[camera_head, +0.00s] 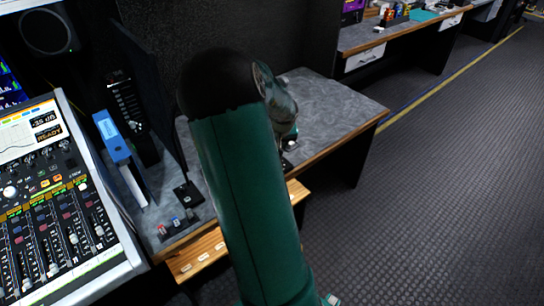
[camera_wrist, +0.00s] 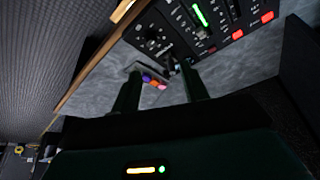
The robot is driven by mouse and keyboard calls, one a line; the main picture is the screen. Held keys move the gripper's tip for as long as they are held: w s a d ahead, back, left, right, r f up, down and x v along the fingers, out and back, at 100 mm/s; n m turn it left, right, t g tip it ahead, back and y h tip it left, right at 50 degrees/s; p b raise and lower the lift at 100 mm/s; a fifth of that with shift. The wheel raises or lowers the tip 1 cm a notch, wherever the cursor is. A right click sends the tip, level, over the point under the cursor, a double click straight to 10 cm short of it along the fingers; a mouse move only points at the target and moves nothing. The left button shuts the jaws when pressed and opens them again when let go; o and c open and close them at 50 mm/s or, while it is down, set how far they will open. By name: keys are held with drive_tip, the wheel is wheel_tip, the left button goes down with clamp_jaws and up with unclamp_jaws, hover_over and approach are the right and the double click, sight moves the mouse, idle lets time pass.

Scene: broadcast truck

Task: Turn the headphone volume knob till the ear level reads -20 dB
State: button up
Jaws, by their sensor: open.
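A black panel (camera_wrist: 205,30) shows at the top of the wrist view, with a lit green level bar, red buttons and a round dark knob (camera_wrist: 152,42). I cannot tell whether this is the headphone volume knob. My gripper (camera_wrist: 160,72) is open, its two dark green fingers apart and pointing toward the panel, with the knob beyond the fingertips and not touched. In the head view my green arm hides the gripper and that panel. A console display (camera_head: 46,120) at the left seems to read -35 dB, with READY below it.
A mixing console (camera_head: 60,220) with faders fills the left. A blue binder (camera_head: 112,137) stands beside it on the grey desk (camera_head: 335,105). A small item with purple, orange and pink parts (camera_wrist: 152,82) lies between my fingers' lines of reach. Carpeted floor (camera_head: 440,180) is clear at right.

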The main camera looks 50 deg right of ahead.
drive_tip(key=x, duration=0.5)
drive_tip(key=d+x, duration=0.1)
drive_tip(key=x, duration=0.4)
drive_tip(key=s+x, duration=0.1)
drive_tip(key=x, duration=0.3)
drive_tip(key=shift+d+f, duration=0.35)
drive_tip(key=shift+d, duration=0.1)
drive_tip(key=shift+w, duration=0.1)
clamp_jaws()
